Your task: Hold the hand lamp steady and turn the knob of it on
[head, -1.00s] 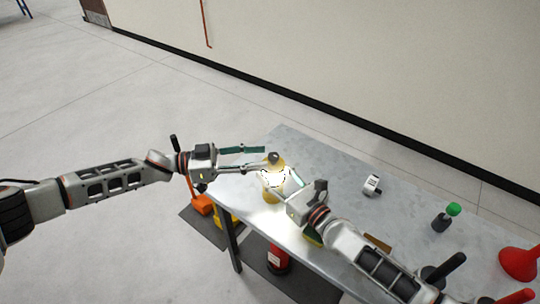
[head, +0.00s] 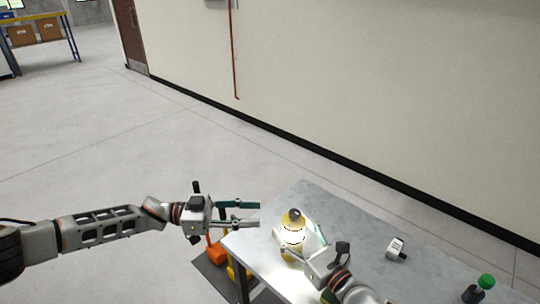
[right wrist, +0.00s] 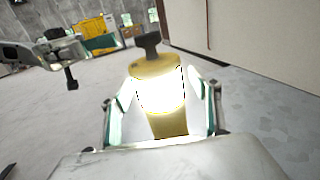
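The hand lamp (head: 292,233) is yellow with a brightly glowing middle and a dark knob (head: 294,214) on top. It is upright at the left end of the table and also shows in the right wrist view (right wrist: 158,95), where its knob (right wrist: 148,44) is clear. My right gripper (head: 300,243) has its fingers on both sides of the lamp body and looks closed on it. The glare hides the exact contact. My left gripper (head: 259,213) is open and empty, left of the lamp with a gap between them.
The grey table (head: 365,220) also holds a small white device (head: 396,248) and a green-capped bottle (head: 480,289) to the right. Orange (head: 216,251) and yellow items are low beside the table's left end. Open floor lies left; a wall stands behind.

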